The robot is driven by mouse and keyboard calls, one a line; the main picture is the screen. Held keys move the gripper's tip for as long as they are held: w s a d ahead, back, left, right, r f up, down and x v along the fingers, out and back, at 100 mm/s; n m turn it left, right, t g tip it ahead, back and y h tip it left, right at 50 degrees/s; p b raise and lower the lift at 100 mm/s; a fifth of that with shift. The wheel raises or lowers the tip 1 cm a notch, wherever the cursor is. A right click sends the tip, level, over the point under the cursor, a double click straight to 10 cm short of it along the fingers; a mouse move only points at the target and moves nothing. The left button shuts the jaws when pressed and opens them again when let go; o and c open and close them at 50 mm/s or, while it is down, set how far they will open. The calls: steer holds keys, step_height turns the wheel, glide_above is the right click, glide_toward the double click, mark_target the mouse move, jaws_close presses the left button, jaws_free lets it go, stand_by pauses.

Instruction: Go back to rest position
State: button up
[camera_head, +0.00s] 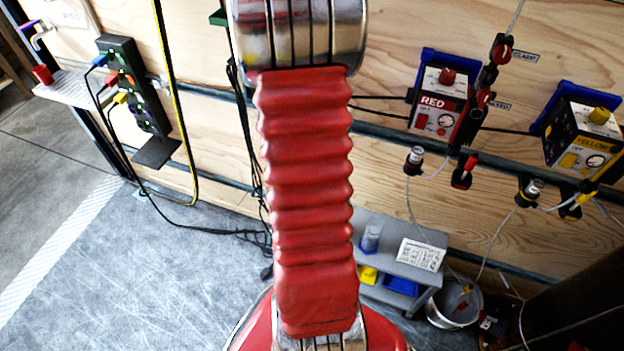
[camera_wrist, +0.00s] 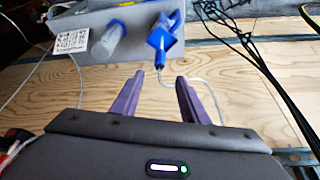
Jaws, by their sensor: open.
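My gripper (camera_wrist: 160,76) shows in the wrist view as two purple fingers held apart, with nothing between them. A thin pale tube passes by the fingertips. Beyond the tips, a blue-and-clear item (camera_wrist: 165,38) with a blue nozzle stands by a grey shelf. I cannot tell how far apart they are. In the head view my red ribbed arm fills the middle, and my gripper is out of sight.
A red filter box (camera_head: 440,112) and a yellow filter box (camera_head: 583,138) hang on the plywood wall. Below are a grey shelf unit (camera_head: 425,287) with a printed card (camera_head: 420,254) and a bucket (camera_head: 455,308). A power strip (camera_head: 135,85) hangs left. Left floor is clear.

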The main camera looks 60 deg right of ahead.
stand_by(0.5)
steer(key=s+a+r+n+g, duration=0.2)
steer(key=s+a+r+n, duration=0.15)
steer(key=n, duration=0.25)
steer(key=w+a+r+n+t+y, duration=0.1)
steer(key=w+a+r+n+t, duration=0.1)
steer(key=a+r, duration=0.6)
steer(key=w+a+r+n+t+y, duration=0.2)
steer(key=w+a+r+n, duration=0.3)
steer(key=a, duration=0.9)
steer(key=w+a+r+n+t+y, duration=0.1)
steer(key=w+a+r+n+t, duration=0.2)
steer(key=a+r, duration=0.9)
steer(key=n+t, duration=0.1)
steer(key=n, duration=0.2)
steer(key=shift+w, duration=0.35)
steer(key=shift+a, duration=0.1)
